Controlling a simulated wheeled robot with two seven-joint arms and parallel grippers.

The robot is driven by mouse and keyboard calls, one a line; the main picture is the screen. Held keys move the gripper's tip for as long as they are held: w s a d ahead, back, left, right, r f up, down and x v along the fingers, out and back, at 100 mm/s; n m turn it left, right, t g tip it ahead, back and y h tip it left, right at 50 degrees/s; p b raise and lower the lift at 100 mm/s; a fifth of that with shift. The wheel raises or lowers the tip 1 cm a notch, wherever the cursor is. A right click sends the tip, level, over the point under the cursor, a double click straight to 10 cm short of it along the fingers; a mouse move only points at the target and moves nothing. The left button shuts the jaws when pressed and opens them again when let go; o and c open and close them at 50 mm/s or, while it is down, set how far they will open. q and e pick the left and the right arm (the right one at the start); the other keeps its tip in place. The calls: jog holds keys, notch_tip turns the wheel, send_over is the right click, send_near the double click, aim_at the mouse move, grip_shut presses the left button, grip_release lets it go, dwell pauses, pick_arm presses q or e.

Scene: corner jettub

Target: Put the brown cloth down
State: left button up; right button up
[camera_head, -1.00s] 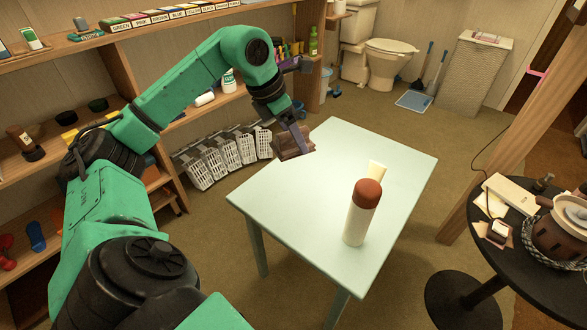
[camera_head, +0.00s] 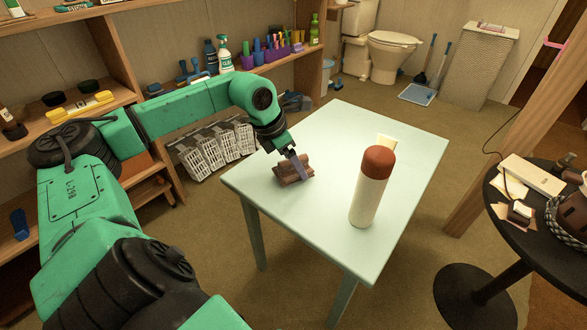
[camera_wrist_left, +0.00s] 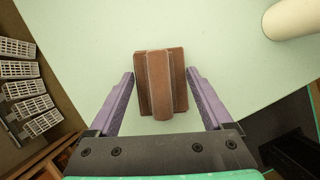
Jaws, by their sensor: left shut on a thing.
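The brown cloth (camera_head: 287,174) is a folded bundle at the left part of the pale green table (camera_head: 325,215). In the left wrist view the cloth (camera_wrist_left: 160,85) lies between the two purple fingers of my left gripper (camera_wrist_left: 160,73). My left gripper (camera_head: 298,166) points down and is shut on the cloth. The cloth is over the tabletop, on it or just above it; I cannot tell which. My right gripper is not in view.
A round black table (camera_head: 520,230) holds several things at the right. The table's middle is clear.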

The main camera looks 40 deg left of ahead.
pick_arm(q)
jog(key=shift+f, duration=0.7)
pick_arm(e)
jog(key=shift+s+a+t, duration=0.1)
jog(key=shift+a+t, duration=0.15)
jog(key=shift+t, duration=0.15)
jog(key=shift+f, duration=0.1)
pick_arm(q)
jog(key=shift+f, duration=0.1)
jog(key=o, duration=1)
jog(key=shift+r, duration=0.25)
jog(key=p+v, duration=0.1)
jog(key=v, duration=1.1)
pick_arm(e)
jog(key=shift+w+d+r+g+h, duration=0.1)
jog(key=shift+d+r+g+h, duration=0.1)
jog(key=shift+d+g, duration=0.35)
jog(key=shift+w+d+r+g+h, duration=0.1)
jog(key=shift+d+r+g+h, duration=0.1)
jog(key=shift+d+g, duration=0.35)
